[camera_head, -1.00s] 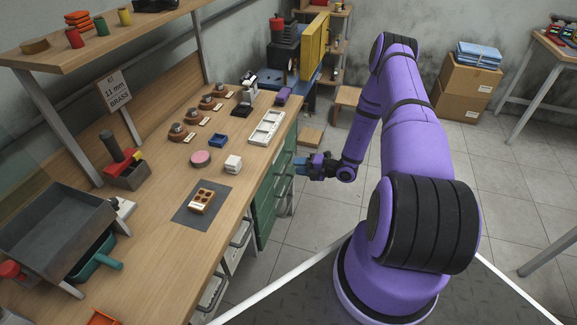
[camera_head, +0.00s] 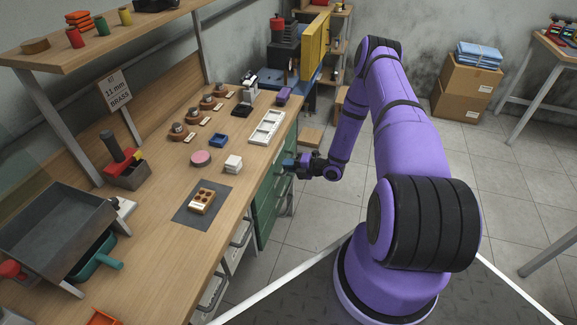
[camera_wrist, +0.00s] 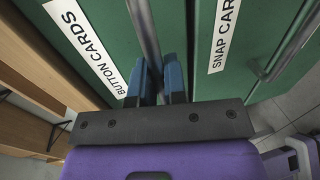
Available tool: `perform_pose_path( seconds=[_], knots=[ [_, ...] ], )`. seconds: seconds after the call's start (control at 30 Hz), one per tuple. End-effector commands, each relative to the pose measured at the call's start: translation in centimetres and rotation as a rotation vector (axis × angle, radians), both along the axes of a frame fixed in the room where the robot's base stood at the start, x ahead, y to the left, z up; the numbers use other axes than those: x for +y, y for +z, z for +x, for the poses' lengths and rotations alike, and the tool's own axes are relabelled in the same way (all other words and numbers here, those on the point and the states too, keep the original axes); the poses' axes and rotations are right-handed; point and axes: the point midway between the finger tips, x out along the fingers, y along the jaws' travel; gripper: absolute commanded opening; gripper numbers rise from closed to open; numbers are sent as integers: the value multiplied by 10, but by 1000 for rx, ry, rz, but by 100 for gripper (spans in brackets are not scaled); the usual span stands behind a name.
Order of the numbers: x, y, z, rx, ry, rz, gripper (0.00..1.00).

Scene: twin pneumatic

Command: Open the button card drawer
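The button card drawer (camera_wrist: 103,60) has a green front with a white "BUTTON CARDS" label in the wrist view. A grey bar handle (camera_wrist: 144,25) runs along the front beside the label. My gripper (camera_wrist: 156,75) has its two blue fingers close on either side of this handle, with the bar between them. The fingers stand near each other and appear shut on the bar; their contact faces are hidden. In the head view my gripper (camera_head: 292,163) is at the green drawer cabinet (camera_head: 266,200) under the bench. The drawer looks shut, though its edge is partly hidden.
A green "SNAP CARDS" front (camera_wrist: 235,50) with its own handle lies just right of my fingers. The workbench (camera_head: 150,235) above holds small trays, a pink disc and a block. The tiled floor (camera_head: 310,225) in front of the cabinet is clear.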

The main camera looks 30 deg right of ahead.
Motion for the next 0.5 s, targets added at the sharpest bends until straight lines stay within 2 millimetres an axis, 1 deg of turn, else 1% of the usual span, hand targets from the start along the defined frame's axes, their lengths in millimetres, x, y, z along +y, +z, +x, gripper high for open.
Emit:
perform_pose_path(
  seconds=[0.13, 0.27, 0.37, 0.5],
  knots=[
    [-1, 0, -1, 0, 0, 0, 0],
    [-7, 0, -8, 0, -2, 0, 0],
    [-15, 0, -18, 0, -3, 0, 0],
    [-33, 0, -41, 2, -6, 1, 0]
  ],
)
